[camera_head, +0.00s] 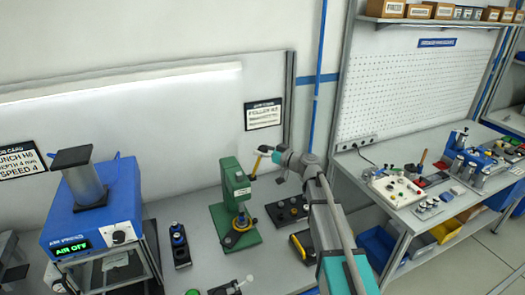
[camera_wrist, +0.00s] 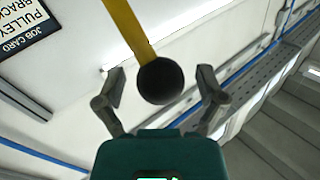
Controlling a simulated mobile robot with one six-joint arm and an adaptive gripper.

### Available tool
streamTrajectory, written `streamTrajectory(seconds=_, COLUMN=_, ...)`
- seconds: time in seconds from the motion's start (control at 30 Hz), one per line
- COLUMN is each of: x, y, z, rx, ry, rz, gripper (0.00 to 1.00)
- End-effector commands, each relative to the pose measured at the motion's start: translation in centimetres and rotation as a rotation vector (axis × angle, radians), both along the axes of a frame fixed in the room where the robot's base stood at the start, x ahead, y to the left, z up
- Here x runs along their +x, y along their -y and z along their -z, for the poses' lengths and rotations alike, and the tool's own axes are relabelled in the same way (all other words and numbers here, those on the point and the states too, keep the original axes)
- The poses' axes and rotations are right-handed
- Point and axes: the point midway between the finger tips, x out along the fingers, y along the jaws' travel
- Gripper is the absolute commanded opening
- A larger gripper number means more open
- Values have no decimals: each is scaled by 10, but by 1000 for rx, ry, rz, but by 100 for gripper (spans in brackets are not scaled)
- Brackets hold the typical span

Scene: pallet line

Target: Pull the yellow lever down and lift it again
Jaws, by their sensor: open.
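The green press (camera_head: 232,205) stands on the left workbench. Its yellow lever (camera_head: 256,164) sticks up and to the right from the top of the press, ending in a black ball knob (camera_head: 264,149). My gripper (camera_head: 272,153) is right at the knob, coming from the right. In the wrist view the yellow lever (camera_wrist: 127,28) comes in from the top, and the black knob (camera_wrist: 160,80) sits between the two spread fingers. My gripper is open, with a gap on each side of the knob. The press body is out of the wrist view.
A black block with knobs (camera_head: 288,212) and a yellow-black item (camera_head: 303,246) lie right of the press. A dark stand (camera_head: 180,246) and a blue machine reading AIR OFF (camera_head: 92,222) stand left. A wall panel rises behind. Space above the press is clear.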

Motion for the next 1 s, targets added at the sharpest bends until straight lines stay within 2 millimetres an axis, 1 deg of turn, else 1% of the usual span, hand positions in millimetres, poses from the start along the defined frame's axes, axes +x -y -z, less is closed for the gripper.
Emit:
streamTrajectory(seconds=0.17, x=0, y=0, z=0, rx=0, ry=0, rz=0, gripper=89)
streamTrajectory(seconds=0.2, x=0, y=0, z=0, rx=0, ry=0, rz=0, gripper=86)
streamTrajectory(seconds=0.27, x=0, y=0, z=0, rx=0, ry=0, rz=0, gripper=74)
streamTrajectory(seconds=0.3, x=0, y=0, z=0, rx=0, ry=0, rz=0, gripper=67)
streamTrajectory(seconds=0.37, x=0, y=0, z=0, rx=0, ry=0, rz=0, gripper=56)
streamTrajectory(seconds=0.5, x=0, y=0, z=0, rx=0, ry=0, rz=0, gripper=30)
streamTrajectory(seconds=0.67, x=0, y=0, z=0, rx=0, ry=0, rz=0, gripper=0)
streamTrajectory(seconds=1.0, x=-1, y=6, z=3, rx=6, ry=10, rz=6, gripper=0)
